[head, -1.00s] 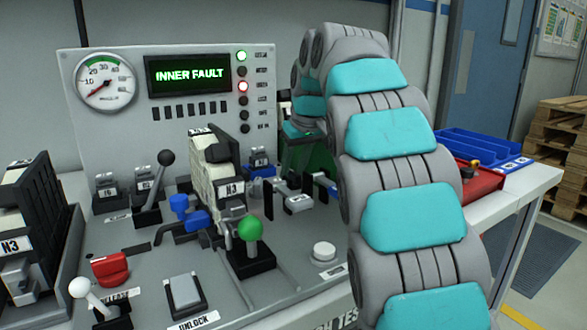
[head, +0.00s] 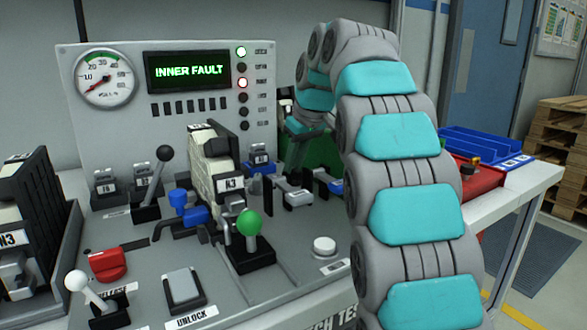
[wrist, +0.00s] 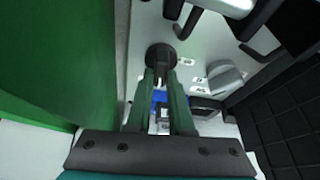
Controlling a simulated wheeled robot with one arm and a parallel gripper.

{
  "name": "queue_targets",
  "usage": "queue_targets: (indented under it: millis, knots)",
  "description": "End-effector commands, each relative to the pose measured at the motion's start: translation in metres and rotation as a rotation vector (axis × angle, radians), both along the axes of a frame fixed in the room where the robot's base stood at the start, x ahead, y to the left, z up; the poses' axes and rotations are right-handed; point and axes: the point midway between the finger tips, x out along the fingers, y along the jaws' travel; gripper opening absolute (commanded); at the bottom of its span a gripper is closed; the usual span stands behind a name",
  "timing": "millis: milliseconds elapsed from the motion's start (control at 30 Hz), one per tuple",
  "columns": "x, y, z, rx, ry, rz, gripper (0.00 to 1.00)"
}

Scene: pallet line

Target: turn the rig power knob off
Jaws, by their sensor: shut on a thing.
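In the wrist view a round black knob (wrist: 160,57) stands out from a light grey panel (wrist: 146,22). I take it for the rig power knob, but no label naming it is readable. The two dark green fingers of my gripper (wrist: 161,75) are closed around it, one on each side. The knob's pointer mark cannot be made out clearly. In the head view my gripper reaches down behind the middle of the rig, and its fingertips and the knob are largely hidden there.
A grey knob (wrist: 224,77) sits right of the black one. A green wall (wrist: 50,60) is close on the left. A green-ball lever (head: 249,224) and white button (head: 324,247) stand in front.

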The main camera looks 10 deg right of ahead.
Motion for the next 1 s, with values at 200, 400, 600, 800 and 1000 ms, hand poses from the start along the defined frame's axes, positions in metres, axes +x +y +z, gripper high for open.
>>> queue_targets:
  millis: [200,400,600,800,1000]
  knots:
    - [0.0011,0.0006,-0.0011,0.002,-0.002,0.168,0.00]
    - [0.0002,0.0008,-0.0004,0.000,-0.003,0.234,0.00]
    - [-0.0003,0.0005,0.0000,0.000,-0.001,0.238,0.00]
    - [-0.0004,0.0005,0.0000,0.000,-0.001,0.238,0.30]
    - [-0.0003,0.0004,0.0001,0.000,-0.001,0.237,0.50]
